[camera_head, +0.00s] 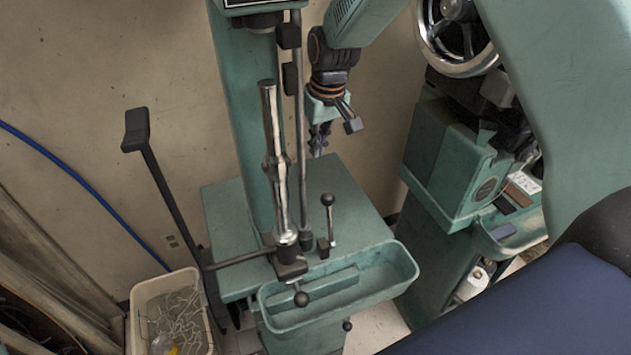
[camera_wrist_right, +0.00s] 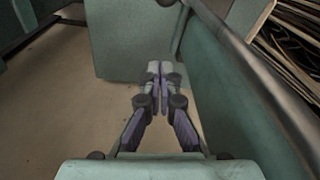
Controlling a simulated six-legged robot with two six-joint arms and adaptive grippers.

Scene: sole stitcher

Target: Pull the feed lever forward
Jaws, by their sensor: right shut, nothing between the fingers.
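A short upright lever (camera_head: 331,222) with a black ball knob rises from the green machine's table; it looks like the feed lever, though no label shows. A second black ball knob (camera_head: 301,298) sits low at the front of the chrome column. My right gripper (camera_head: 319,147) hangs from above, behind and above the short lever, apart from it. Its fingers are together and empty; they also show in the right wrist view (camera_wrist_right: 159,75), near a green surface. The lever cannot be made out clearly in the wrist view. My left gripper is not in view.
A chrome column (camera_head: 273,150) stands left of the lever, with a green tray (camera_head: 385,286) in front. A long black lever (camera_head: 160,175) rises at the left above a cream bin (camera_head: 139,310). Another green machine (camera_head: 445,160) stands at the right.

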